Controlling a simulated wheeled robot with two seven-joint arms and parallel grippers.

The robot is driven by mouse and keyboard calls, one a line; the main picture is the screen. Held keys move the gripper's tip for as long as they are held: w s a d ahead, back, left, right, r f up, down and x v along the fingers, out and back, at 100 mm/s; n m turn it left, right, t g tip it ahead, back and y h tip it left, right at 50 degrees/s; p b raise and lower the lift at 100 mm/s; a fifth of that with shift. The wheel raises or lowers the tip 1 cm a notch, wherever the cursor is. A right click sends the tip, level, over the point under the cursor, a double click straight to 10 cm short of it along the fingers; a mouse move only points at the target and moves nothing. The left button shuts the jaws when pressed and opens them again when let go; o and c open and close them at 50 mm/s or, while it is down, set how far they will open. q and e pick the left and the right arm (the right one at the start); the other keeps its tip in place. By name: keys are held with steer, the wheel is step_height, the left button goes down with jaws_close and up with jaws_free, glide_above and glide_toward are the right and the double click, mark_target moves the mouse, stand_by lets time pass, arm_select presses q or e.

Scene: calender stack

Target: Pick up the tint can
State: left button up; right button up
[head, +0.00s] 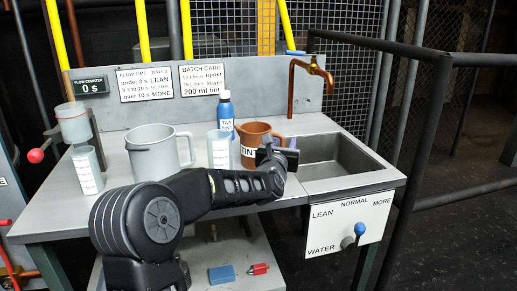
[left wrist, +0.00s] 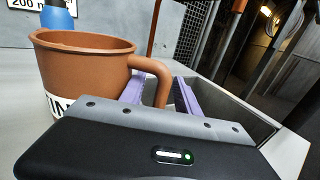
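The tint can is a brown jug (head: 252,137) with a white label reading TINT, upright on the grey counter just left of the sink. It also shows in the left wrist view (left wrist: 88,72), with its looped handle on the right side. My left gripper (head: 280,144) is at the handle side of the can. In the left wrist view its two purple fingers (left wrist: 160,90) stand apart on either side of the handle. Small gaps seem to show beside the handle, so I see no firm grip. My right gripper is not in view.
A blue bottle (head: 225,111), a clear beaker (head: 219,150), a grey mug (head: 153,155) and another beaker (head: 88,172) stand left of the can. The sink (head: 340,158) with a copper tap (head: 312,70) is to the right. A dark railing (head: 425,130) stands beyond it.

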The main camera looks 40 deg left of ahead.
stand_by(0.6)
arm_select(q)
jaws_close()
stand_by(1.1)
steer(key=shift+r, duration=0.15)
